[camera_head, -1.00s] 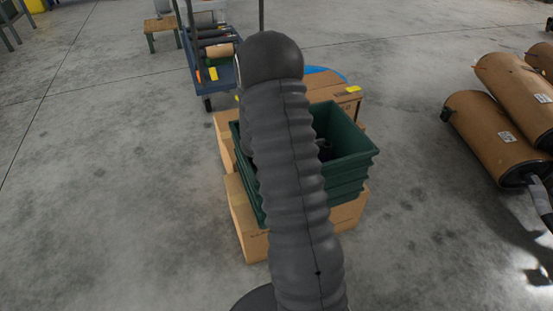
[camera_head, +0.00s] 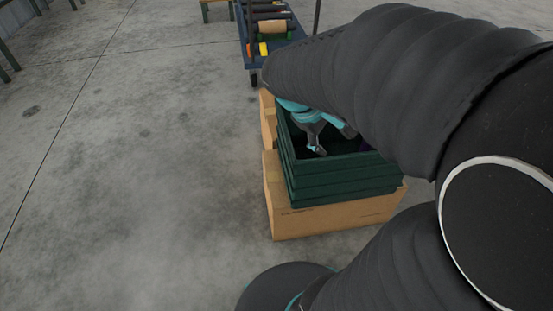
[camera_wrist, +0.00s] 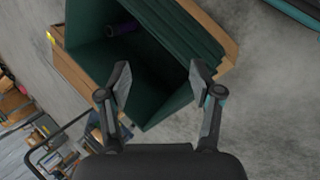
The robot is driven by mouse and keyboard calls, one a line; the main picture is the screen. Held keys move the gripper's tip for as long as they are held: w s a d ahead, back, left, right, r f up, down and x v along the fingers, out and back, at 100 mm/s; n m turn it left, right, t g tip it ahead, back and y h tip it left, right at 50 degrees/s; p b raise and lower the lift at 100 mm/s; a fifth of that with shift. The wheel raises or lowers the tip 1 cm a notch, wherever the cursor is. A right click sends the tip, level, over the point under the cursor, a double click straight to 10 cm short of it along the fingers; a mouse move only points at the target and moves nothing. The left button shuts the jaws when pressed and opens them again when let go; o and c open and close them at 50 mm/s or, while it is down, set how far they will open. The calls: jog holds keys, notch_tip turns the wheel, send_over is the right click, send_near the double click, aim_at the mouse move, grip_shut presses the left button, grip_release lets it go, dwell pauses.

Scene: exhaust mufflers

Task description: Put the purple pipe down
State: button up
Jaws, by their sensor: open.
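The purple pipe (camera_wrist: 122,28) lies inside the green crate (camera_wrist: 170,28), near its far wall in the wrist view, and only a short dark purple part shows. In the head view the crate (camera_head: 342,182) stands on a cardboard box, and my arm covers part of its opening. My gripper (camera_wrist: 158,82) is open, its two fingers wide apart with nothing between them. In the head view my gripper (camera_head: 318,150) reaches into the crate's opening. The pipe is apart from the fingers in the wrist view.
The cardboard box (camera_head: 325,218) under the crate sits on the concrete floor. A blue cart (camera_head: 262,48) with rolls on it stands behind. The floor to the left is clear. The crate walls rise close around my gripper.

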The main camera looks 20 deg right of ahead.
jog(key=s+a+r+m+t+y, duration=0.2)
jog(key=s+a+y, duration=0.1)
jog(key=a, duration=0.4)
jog(key=s+a+r+m+t+y, duration=0.2)
jog(key=s+a+y, duration=0.1)
jog(key=a, duration=0.5)
jog(key=shift+s+r+t, duration=0.15)
jog(key=shift+s+t, duration=0.25)
jog(key=shift+s, duration=0.35)
